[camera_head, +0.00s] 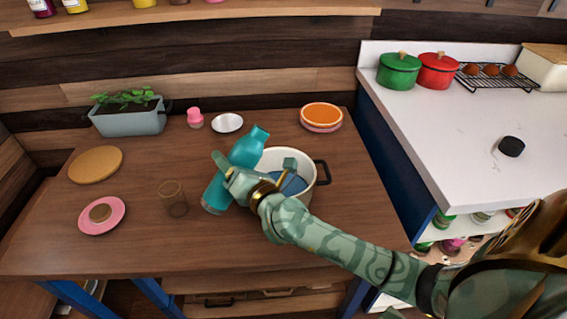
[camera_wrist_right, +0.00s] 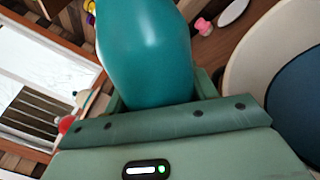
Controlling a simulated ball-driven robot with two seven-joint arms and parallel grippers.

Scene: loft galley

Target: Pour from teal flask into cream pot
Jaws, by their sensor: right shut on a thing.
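The teal flask (camera_head: 247,148) is held tilted above the wooden table, its narrow neck toward the upper right and its base toward the lower left. It fills the middle of the right wrist view (camera_wrist_right: 150,50). My right gripper (camera_head: 238,178) is shut around the flask's body. The cream pot (camera_head: 318,160) stands on the table just right of the flask, partly hidden by my gripper and wrist. Its inside looks dark blue, and its pale rim shows in the right wrist view (camera_wrist_right: 245,75). No stream is visible. My left gripper is out of view.
On the table (camera_head: 130,245) are a planter (camera_head: 130,122), a pink shaker (camera_head: 195,118), a white dish (camera_head: 227,122), an orange-topped bowl (camera_head: 321,117), a brown glass (camera_head: 173,199), a pink plate (camera_head: 117,217) and a round board (camera_head: 95,165). A white counter (camera_head: 440,135) stands right.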

